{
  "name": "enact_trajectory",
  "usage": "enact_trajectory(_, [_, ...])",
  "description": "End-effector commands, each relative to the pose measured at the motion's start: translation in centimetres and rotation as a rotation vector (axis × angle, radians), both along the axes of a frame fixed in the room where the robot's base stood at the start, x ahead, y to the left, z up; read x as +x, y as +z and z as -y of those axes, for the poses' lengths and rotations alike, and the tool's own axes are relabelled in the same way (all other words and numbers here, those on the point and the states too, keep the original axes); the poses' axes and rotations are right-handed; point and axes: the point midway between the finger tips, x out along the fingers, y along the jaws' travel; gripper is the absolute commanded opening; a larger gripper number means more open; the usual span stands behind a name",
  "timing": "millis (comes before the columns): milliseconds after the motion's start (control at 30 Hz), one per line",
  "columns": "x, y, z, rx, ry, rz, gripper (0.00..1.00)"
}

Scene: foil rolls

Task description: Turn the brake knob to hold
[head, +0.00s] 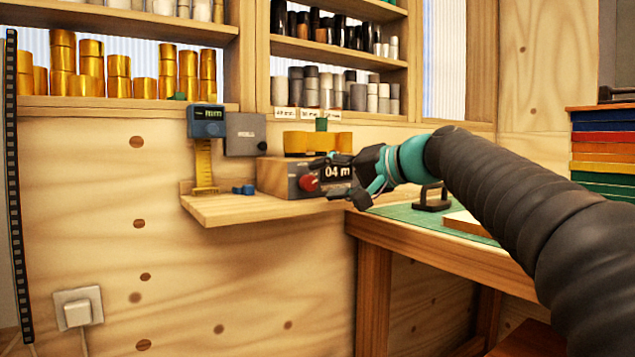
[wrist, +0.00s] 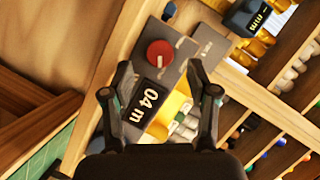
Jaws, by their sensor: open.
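The red round brake knob (head: 309,183) sits on the front of a box-shaped unit (head: 275,178), left of a dark display (head: 337,172) reading "04 m". In the wrist view the knob (wrist: 160,53) shows a pale pointer mark, on a grey plate beside the display (wrist: 143,108). My gripper (head: 335,178) is at the front of the unit, close to the display and right of the knob in the head view. In the wrist view my gripper (wrist: 158,80) has its fingers spread and empty, with the knob beyond the fingertips. Touching is not visible.
A green mat (head: 405,212) with a black-handled tool (head: 433,199) lies on the bench at right.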

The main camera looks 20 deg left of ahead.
Motion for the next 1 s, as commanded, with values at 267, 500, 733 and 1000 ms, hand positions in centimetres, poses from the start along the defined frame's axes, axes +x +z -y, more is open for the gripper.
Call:
enact_trajectory(267, [-1.2, 0.8, 3.1, 0.002, -0.003, 0.000, 0.59])
enact_trajectory(500, [-1.5, 1.0, 3.7, 0.002, -0.001, 0.001, 0.59])
enact_trajectory(733, [-1.5, 1.0, 3.7, 0.002, -0.001, 0.000, 0.59])
enact_trajectory(1000, [0.5, -6.0, 5.2, -0.148, -0.077, -0.070, 0.59])
